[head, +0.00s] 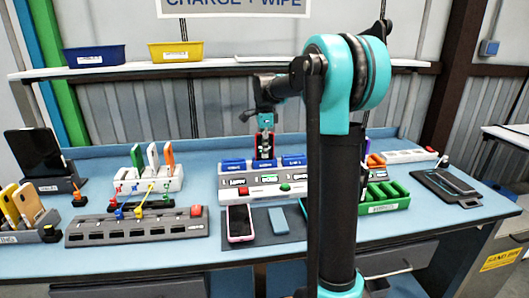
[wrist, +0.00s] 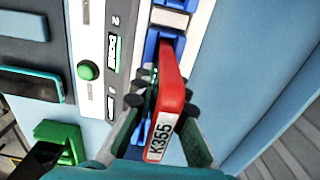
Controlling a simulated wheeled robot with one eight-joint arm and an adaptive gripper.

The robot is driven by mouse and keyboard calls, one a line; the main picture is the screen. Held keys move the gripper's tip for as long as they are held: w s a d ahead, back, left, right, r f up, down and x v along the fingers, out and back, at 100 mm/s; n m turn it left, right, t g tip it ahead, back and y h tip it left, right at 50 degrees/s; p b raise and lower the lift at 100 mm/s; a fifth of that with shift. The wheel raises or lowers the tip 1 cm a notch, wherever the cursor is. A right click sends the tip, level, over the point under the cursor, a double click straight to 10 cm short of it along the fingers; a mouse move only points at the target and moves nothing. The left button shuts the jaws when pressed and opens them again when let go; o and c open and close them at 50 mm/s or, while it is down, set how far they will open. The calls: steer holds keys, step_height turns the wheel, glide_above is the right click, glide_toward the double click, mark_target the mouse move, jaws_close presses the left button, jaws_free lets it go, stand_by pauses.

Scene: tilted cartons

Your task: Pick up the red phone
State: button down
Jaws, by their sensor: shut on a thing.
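The red phone (wrist: 172,85) is a slim upright slab with a white "K355" label on its near edge. My gripper (wrist: 165,103) is shut on it, one finger on each side. In the head view, my gripper (head: 265,132) is over the middle of the white charging dock (head: 235,181), with the phone's red (head: 257,147) showing between the fingers. The phone's far end is at the dock's blue slots (wrist: 150,45). I cannot tell whether it is still in a slot or just above it.
A phone with a reddish rim (head: 240,222) lies on a dark mat at the front. A grey slotted rack (head: 135,228) is left, a green tray (head: 384,207) right. Racks of upright phones stand at left. My arm hides part of the bench.

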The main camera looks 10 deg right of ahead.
steer(key=shift+r, duration=0.1)
step_height(320, 180, up, 20)
stand_by(0.5)
steer(key=shift+r, duration=0.65)
stand_by(0.8)
step_height(320, 180, up, 8)
steer(key=shift+f, duration=0.25)
stand_by(0.6)
